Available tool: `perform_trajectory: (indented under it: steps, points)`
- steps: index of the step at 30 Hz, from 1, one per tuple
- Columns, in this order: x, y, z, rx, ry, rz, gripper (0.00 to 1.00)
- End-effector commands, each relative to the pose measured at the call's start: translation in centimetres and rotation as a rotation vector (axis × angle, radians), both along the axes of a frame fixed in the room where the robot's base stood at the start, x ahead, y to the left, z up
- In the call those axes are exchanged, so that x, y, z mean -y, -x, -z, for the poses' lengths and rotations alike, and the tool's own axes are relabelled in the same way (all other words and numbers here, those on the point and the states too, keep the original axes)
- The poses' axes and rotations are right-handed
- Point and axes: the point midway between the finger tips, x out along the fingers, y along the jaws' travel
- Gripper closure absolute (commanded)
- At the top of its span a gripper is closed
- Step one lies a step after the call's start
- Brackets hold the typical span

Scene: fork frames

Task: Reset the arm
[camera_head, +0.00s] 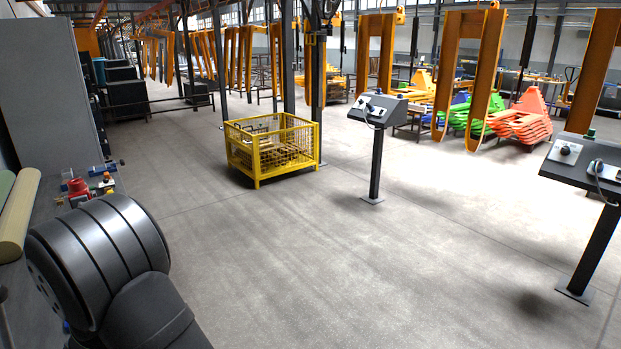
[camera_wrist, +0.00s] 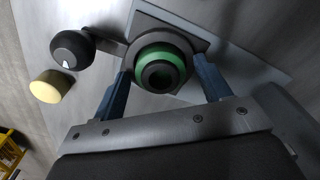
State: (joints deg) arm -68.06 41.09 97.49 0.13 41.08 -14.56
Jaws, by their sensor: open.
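My gripper (camera_wrist: 164,74) shows in the wrist view with its two blue fingers spread apart. A round part with a green ring and a dark hollow centre (camera_wrist: 160,74) is seen between the fingers, in a dark mount on a grey plate (camera_wrist: 245,70). I cannot tell whether the fingers touch it. In the head view, a dark arm link of mine fills the lower left, and the gripper itself is not visible there.
A black knob (camera_wrist: 72,49) and a pale yellow cap (camera_wrist: 49,86) lie left of the gripper. In the head view, small red, yellow and blue parts (camera_head: 88,187) sit near my arm. A yellow wire crate (camera_head: 270,150) and control stands (camera_head: 376,150) are on open floor.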

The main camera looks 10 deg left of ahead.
Motion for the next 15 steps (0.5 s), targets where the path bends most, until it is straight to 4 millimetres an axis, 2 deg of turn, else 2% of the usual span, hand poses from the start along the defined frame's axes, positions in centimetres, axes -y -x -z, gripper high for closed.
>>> perform_trajectory:
  steps: [3,7,11,15]
  points:
    - [0.2,0.0,0.4,-0.002,0.006,0.000,0.29]
    - [0.2,0.0,-0.3,-0.002,0.005,0.000,0.29]
    - [0.1,0.0,-2.2,0.000,0.002,0.000,0.29]
    - [0.1,0.0,-4.9,0.000,0.000,0.000,0.29]
